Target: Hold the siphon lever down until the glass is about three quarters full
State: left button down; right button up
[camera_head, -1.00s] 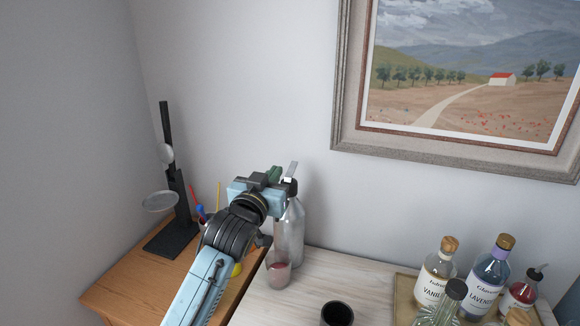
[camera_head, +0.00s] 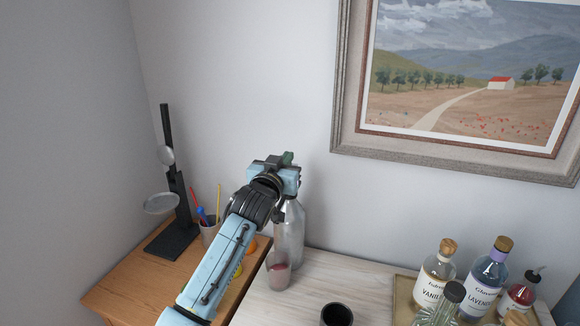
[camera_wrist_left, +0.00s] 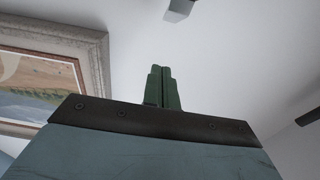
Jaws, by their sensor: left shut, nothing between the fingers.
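The siphon (camera_head: 290,238) is a grey metal bottle standing upright at the back left of the pale tabletop. Its head and lever are hidden behind my left gripper (camera_head: 287,158) in the head view. That gripper is shut and empty, with its green fingertips above the siphon top; I cannot tell whether it touches the lever. The shut fingers also show in the left wrist view (camera_wrist_left: 162,86). The glass (camera_head: 278,271) stands in front of the siphon, with reddish liquid low in it; the exact level is hard to read. My right gripper is out of view.
A tray (camera_head: 403,287) with several bottles stands at the right. A dark cup (camera_head: 337,315) is at the front. A pencil cup (camera_head: 208,232) and black stand (camera_head: 172,240) are on the wooden surface at left. A framed picture (camera_head: 470,80) hangs behind.

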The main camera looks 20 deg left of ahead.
pick_arm(q)
jog(key=shift+w+f, duration=0.1)
jog(key=shift+w, duration=1.05)
jog(key=shift+w+d+f, duration=0.1)
jog(key=shift+w+f, duration=0.05)
jog(key=shift+f, duration=0.5)
jog(key=shift+w+f, duration=0.15)
jog(key=shift+f, duration=0.45)
jog(key=shift+w+f, duration=0.1)
jog(key=shift+f, duration=0.45)
